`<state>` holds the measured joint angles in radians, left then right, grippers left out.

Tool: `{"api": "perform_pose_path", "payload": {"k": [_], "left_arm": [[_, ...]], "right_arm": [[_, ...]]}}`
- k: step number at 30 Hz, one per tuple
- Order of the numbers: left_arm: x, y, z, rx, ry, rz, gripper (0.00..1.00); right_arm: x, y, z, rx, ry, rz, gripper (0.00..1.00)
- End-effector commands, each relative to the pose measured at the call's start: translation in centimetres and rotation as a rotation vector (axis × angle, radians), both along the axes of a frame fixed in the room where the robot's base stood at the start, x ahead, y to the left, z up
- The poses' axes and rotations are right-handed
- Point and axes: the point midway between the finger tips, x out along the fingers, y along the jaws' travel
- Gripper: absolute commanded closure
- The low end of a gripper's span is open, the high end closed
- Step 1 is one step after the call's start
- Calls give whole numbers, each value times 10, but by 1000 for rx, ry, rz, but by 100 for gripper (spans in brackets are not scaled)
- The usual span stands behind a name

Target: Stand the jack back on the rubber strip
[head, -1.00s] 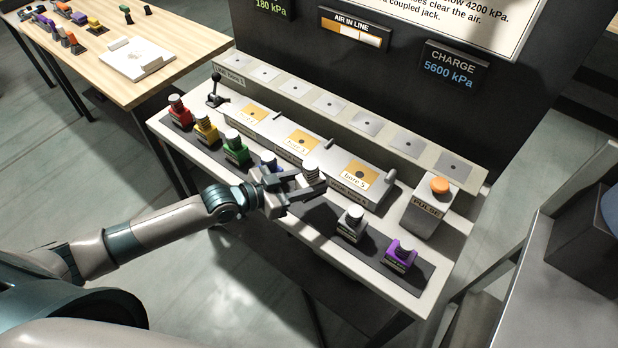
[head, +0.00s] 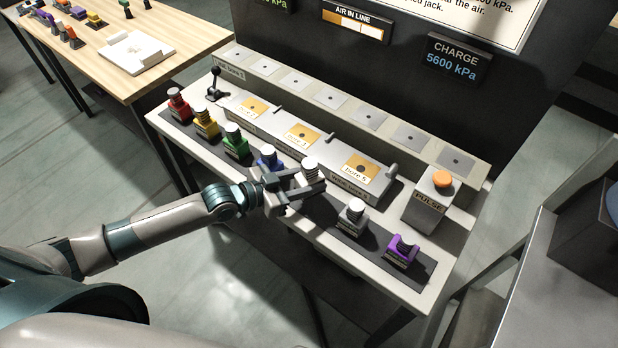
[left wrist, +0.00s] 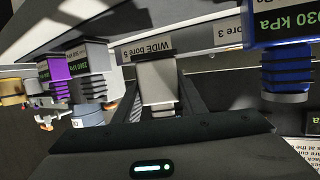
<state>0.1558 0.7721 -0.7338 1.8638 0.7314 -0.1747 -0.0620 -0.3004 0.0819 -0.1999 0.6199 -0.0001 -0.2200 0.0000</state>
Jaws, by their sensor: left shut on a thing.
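My left gripper (head: 308,187) is shut on a pale grey jack (head: 310,168) with a ridged white top. The jack looks upright, over the middle of the dark rubber strip (head: 376,241). The fingers hide its foot, so I cannot tell whether it touches the strip. In the left wrist view the jack (left wrist: 157,82) sits between the two fingers. Red (head: 178,104), yellow (head: 206,123), green (head: 235,142) and blue (head: 268,157) jacks stand to its left on the strip. A grey-white jack (head: 351,217) and a purple jack (head: 402,251) stand to its right. My right gripper is not in view.
Behind the strip is a raised block with bore plates (head: 361,168) and small levers (head: 392,171). The pulse box (head: 428,203) with an orange button stands at the right end. A black lever (head: 215,84) is at the left end. A wooden table (head: 115,40) stands back left.

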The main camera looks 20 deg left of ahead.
Motion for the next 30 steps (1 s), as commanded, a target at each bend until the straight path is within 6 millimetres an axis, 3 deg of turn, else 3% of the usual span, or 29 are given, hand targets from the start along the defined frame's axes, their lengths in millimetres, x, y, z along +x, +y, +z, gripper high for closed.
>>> {"api": "perform_pose_path", "payload": {"k": [13,30], "left_arm": [[1,0,-29,-3,-5,0,100],[1,0,-35,-3,-5,0,100]], "right_arm": [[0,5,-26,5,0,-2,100],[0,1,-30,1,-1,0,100]]}}
